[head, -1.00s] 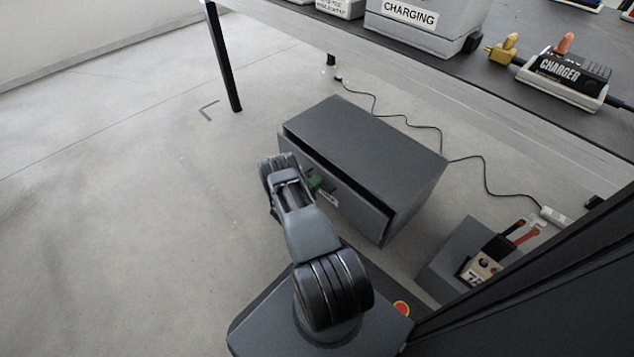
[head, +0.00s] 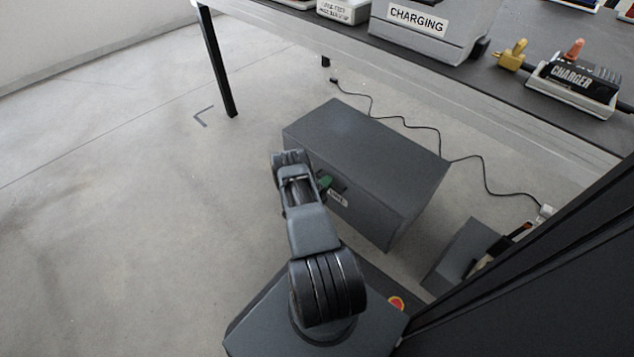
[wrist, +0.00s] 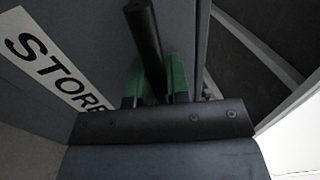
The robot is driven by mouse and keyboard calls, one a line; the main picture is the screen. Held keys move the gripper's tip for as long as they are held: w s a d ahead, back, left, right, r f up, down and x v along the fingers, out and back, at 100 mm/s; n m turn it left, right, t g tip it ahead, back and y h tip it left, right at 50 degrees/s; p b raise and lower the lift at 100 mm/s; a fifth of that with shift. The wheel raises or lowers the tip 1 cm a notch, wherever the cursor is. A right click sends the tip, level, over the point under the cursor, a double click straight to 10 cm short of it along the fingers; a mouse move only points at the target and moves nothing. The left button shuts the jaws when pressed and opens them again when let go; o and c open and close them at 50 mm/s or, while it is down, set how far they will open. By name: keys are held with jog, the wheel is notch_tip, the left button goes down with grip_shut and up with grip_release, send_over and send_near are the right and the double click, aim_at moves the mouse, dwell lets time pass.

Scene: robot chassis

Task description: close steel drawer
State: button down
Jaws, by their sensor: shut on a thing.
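The steel drawer is a dark grey front (head: 368,217) on a grey cabinet (head: 375,142) standing on the floor. In the head view its front looks flush with the cabinet, with no gap visible along the top edge. My gripper (head: 325,183) is at the front's left-middle part, and its green fingers show beside the white label (head: 337,199). In the wrist view the green fingers (wrist: 161,78) are shut on the black bar handle (wrist: 142,28). The label (wrist: 52,62) there reads "STORE". My arm hides the front's left end in the head view.
A workbench (head: 480,85) with chargers stands behind and above the cabinet. Its black leg (head: 217,62) is at the back left. A black cable (head: 412,122) runs along the floor behind the cabinet. A grey box (head: 462,254) sits to the right. The left floor is clear.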

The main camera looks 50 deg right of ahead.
jog(key=c, duration=1.3)
grip_release()
jog(key=shift+s+d, duration=0.15)
jog(key=shift+c, duration=0.2)
jog(key=shift+o, duration=1.2)
jog(key=p+v, duration=0.2)
jog(key=v, duration=1.2)
jog(key=shift+w+p, duration=0.25)
jog(key=shift+p, duration=0.1)
